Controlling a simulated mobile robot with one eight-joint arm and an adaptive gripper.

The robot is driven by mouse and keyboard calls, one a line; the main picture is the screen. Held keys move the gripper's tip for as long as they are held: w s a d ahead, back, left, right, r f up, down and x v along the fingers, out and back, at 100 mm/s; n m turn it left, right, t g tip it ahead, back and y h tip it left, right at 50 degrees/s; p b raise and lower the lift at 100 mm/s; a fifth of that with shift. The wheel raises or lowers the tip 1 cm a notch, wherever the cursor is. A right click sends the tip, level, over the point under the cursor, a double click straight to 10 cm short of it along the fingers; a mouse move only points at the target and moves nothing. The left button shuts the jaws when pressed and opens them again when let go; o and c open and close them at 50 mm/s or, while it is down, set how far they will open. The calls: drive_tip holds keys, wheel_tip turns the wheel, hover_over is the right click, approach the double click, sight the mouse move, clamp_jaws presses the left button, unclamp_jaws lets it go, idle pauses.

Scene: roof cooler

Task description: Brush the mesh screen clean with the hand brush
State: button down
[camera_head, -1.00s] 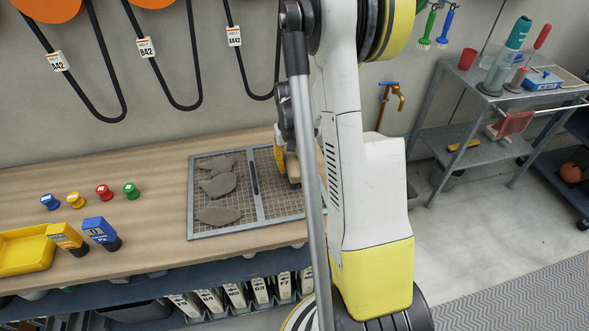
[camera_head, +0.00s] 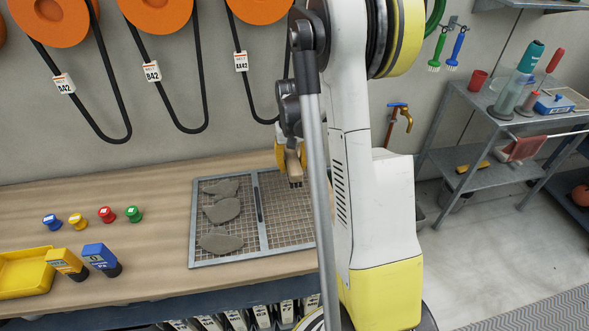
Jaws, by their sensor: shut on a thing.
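My gripper (camera_head: 283,156), yellow, is at the back of the right panel, partly hidden behind my arm. It is shut on the hand brush (camera_head: 293,163), which has a wooden body and dark bristles pointing down. The bristles are near the screen's back edge; I cannot tell whether they touch it. My arm hides the screen's right end.
Belts hang on the wall behind. A metal cart (camera_head: 462,176) stands at right, with clear floor before it.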

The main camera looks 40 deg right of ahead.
sight(292, 157)
drive_tip(key=shift+w+r, duration=0.15)
drive_tip(key=shift+r, duration=0.5)
drive_tip(key=shift+r+p, duration=1)
drive_tip(key=shift+r, duration=0.25)
